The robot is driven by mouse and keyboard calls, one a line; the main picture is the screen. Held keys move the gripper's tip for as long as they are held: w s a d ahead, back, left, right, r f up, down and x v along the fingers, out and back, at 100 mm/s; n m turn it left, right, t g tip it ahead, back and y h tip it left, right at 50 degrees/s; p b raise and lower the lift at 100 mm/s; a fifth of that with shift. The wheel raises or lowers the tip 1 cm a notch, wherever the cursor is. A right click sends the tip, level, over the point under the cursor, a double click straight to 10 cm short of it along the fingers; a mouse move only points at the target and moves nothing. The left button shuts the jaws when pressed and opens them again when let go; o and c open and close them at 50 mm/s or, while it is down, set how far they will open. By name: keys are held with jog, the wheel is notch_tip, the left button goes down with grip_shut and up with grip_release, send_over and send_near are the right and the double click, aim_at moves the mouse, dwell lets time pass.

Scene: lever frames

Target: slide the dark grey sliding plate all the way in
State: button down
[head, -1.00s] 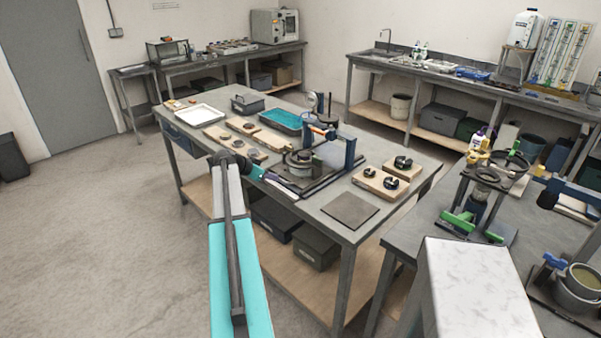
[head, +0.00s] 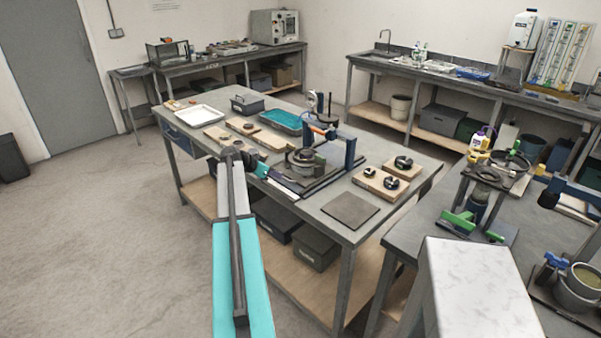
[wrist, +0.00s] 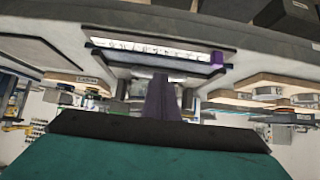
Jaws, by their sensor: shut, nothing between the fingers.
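In the head view the press-like fixture with its dark blue post (head: 350,152) stands on the near edge of the central bench. The dark grey sliding plate (head: 322,173) lies low in its dark base, with a round grey pot (head: 302,161) above it. My gripper (head: 264,172) is at the left front side of the fixture, close to the base; the picture cannot settle contact. In the wrist view my shut, empty fingers (wrist: 161,98) point at the fixture's front, with a white marked strip (wrist: 150,48) and a small purple block (wrist: 217,58) beyond them. The plate's far end is hidden.
Wooden boards with black parts (head: 380,183) and a flat grey square (head: 350,210) lie right of the fixture. A teal tray (head: 283,121) and a white tray (head: 200,114) lie behind and left. A white block-topped stand (head: 475,290) is at the front right.

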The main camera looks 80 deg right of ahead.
aim_at(295, 162)
jog(key=shift+s+d+b, duration=0.7)
jog(key=shift+s+d, duration=0.6)
jog(key=shift+d, duration=0.7)
jog(key=shift+s+d+b, duration=0.7)
jog(key=shift+s+d, duration=0.6)
jog(key=shift+d, duration=0.7)
jog(key=shift+s+d+b, duration=0.7)
jog(key=shift+s+d, duration=0.6)
jog(key=shift+d, duration=0.7)
jog(key=shift+w+a+f+b+v, duration=0.1)
jog(key=shift+a+f+b+v, duration=0.1)
jog(key=shift+v, duration=0.85)
jog(key=shift+w+a+f+b+v, duration=0.1)
jog(key=shift+f+b+v, duration=0.1)
jog(key=shift+v, duration=0.9)
jog(key=shift+w+a+f+b+v, duration=0.1)
jog(key=shift+a+f+b+v, duration=0.1)
jog(key=shift+v, duration=0.85)
jog(key=shift+r, duration=0.1)
